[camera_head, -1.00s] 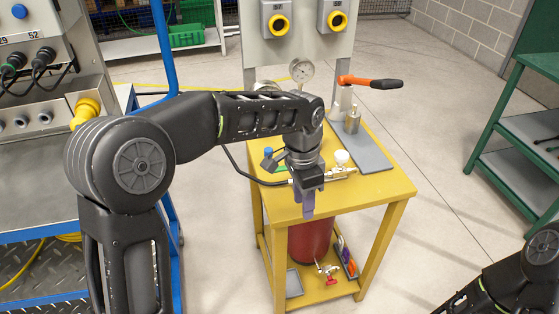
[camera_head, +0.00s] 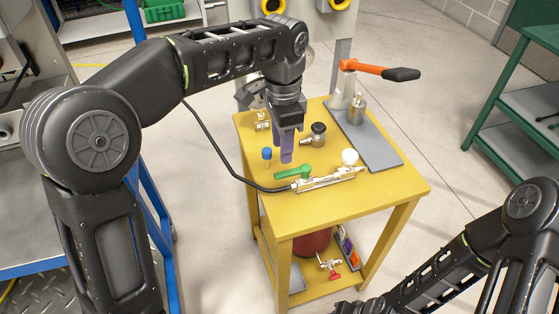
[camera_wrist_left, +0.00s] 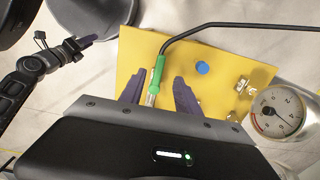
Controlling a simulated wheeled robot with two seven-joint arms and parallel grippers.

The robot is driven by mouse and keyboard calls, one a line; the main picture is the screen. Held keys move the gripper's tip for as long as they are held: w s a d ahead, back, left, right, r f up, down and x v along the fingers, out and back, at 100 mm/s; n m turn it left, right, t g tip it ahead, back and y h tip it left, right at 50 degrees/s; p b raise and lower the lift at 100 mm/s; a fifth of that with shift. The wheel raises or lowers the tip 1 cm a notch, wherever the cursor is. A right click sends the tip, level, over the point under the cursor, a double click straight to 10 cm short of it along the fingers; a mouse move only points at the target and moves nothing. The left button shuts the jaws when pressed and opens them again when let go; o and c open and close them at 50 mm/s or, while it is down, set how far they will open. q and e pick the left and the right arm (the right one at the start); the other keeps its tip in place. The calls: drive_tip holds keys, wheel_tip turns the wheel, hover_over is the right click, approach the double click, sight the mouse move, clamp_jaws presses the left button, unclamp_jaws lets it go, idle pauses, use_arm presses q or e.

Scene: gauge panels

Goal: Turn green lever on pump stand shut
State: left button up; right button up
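The green lever (camera_head: 293,173) lies on the left end of a silver valve fitting (camera_head: 325,181) on the yellow pump stand (camera_head: 350,208). A black hose joins the fitting there. My left gripper (camera_head: 286,155) points down just behind and above the lever, apart from it in the head view. In the left wrist view, its two purple fingers (camera_wrist_left: 158,92) are spread, and the green lever (camera_wrist_left: 158,70) appears between them, with its depth unclear. My right gripper shows at the upper left of that view (camera_wrist_left: 84,41); its fingers are too small to read.
A blue-capped part (camera_head: 267,154), a black-knobbed fitting (camera_head: 317,134) and a white knob (camera_head: 349,157) stand close to the lever. A hand pump with an orange lever (camera_head: 365,68) stands at the back right on a grey plate. The stand's front strip is clear.

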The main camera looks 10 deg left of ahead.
sight(282, 173)
use_arm(q)
drive_tip(key=shift+f, duration=3.95)
drive_tip(key=shift+c, duration=0.3)
clamp_jaws()
